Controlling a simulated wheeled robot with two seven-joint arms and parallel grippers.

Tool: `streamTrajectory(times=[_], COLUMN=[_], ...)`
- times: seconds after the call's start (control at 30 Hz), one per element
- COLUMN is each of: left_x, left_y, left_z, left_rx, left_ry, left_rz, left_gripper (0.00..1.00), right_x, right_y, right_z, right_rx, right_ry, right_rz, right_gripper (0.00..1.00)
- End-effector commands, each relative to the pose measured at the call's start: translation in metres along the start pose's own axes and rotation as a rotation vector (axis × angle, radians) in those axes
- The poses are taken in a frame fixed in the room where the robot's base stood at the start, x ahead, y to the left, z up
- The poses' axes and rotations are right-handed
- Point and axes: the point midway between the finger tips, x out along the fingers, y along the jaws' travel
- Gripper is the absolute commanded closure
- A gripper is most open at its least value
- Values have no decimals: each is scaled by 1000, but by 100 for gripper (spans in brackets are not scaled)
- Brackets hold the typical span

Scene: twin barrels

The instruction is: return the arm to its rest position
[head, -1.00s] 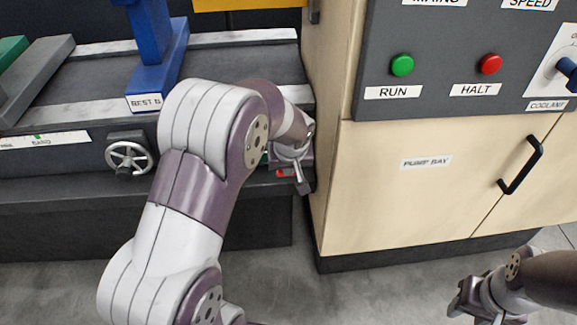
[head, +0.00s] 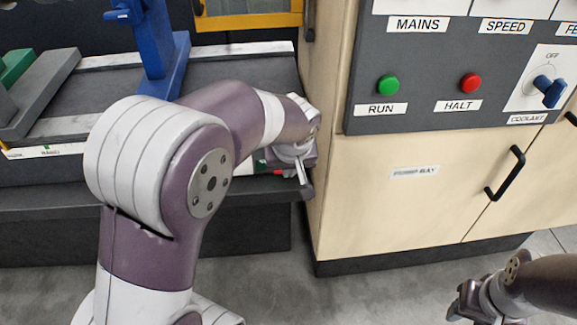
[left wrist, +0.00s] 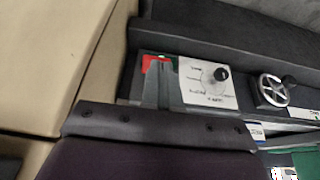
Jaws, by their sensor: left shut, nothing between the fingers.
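My left arm crosses the left half of the head view, its purple and white elbow bulky in front of the bench. My left gripper (head: 303,172) is at the bench's right end, beside the cream cabinet's corner, with its fingers together and empty. In the left wrist view its fingers (left wrist: 155,85) stand in front of a small panel (left wrist: 208,82) with a red part and a black knob. I cannot tell whether they touch it. My right gripper (head: 461,304) hangs at the lower right, low over the floor; its finger gap is unclear.
The cabinet (head: 350,225) carries RUN and HALT buttons, a blue coolant knob (head: 548,90) and a black door handle (head: 506,174). A blue stand (head: 163,75) is on the bench. A handwheel (left wrist: 272,92) shows in the wrist view. Grey floor is clear in front.

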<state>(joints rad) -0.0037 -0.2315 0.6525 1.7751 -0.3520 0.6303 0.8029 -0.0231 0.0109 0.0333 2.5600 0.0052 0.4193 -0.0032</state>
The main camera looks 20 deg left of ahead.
Motion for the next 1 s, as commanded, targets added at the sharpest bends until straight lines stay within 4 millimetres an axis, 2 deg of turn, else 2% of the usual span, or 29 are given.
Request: streamTrajectory(times=[0.57,0.67,0.77,0.9,1.0], left_x=[0,0,6,11,11], left_y=[0,1,0,-9,-19], left_z=[0,-1,22,81,121], left_rx=[1,62,226,455,546], left_ry=[0,4,-37,-139,-205], left_rz=[0,7,37,103,139], left_gripper=[100,100,100,100,100], right_x=[0,0,0,0,0], right_y=[0,0,0,0,0], right_z=[0,0,0,0,0], right_rx=[0,0,0,0,0], right_ry=[0,0,0,0,0], right_rz=[0,0,0,0,0], right_gripper=[57,57,57,57,57])
